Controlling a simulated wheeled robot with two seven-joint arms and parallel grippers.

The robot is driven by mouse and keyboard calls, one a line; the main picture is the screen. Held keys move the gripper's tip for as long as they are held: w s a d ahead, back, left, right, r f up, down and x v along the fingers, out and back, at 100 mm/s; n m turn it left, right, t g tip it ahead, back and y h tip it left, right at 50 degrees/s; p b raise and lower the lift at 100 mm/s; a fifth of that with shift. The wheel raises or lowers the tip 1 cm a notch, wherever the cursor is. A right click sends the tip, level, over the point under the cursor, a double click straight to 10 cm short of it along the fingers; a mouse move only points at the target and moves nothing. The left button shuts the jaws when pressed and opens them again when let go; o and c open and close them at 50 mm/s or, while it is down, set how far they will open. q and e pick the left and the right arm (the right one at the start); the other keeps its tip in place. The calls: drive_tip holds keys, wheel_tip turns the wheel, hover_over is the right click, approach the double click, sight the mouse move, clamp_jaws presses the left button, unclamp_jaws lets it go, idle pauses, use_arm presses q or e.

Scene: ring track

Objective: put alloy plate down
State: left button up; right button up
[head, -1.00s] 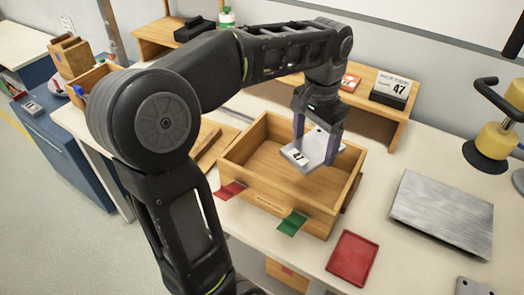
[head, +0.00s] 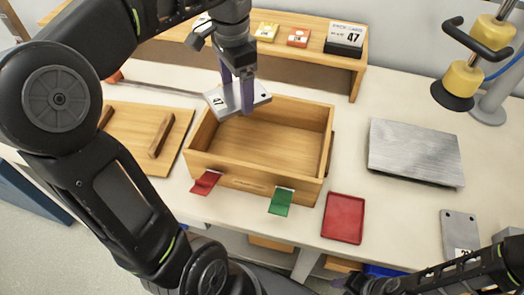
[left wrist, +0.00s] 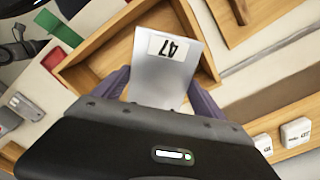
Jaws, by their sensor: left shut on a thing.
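The alloy plate (head: 222,100) is a small grey plate with a white label reading 47. My left gripper (head: 237,98) is shut on it and holds it in the air, at the back left corner of the open wooden box (head: 258,185) in the head view. In the left wrist view the plate (left wrist: 165,65) sits between the fingers, label outward, with the box (left wrist: 85,72) behind it. The box looks empty, though the plate and gripper hide its back left corner.
A red tray (head: 343,218) lies right of the box. A large brushed metal slab (head: 415,150) and another labelled plate (head: 459,232) lie further right. Red (head: 205,182) and green (head: 281,201) tabs stick out at the box front. A shelf with a 47 card (head: 346,38) stands behind.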

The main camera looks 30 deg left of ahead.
use_arm(q)
drive_tip(key=shift+d, duration=0.1)
hover_over(242, 148)
wheel_tip(242, 148, down, 13)
drive_tip(key=shift+f, duration=0.2)
drive_tip(key=shift+f, duration=0.1)
drive_tip(key=shift+f, duration=2.15)
drive_tip(key=shift+f+b, duration=0.2)
drive_tip(key=shift+b, duration=0.15)
drive_tip(key=o, duration=1.9)
drive_tip(key=shift+r, duration=0.1)
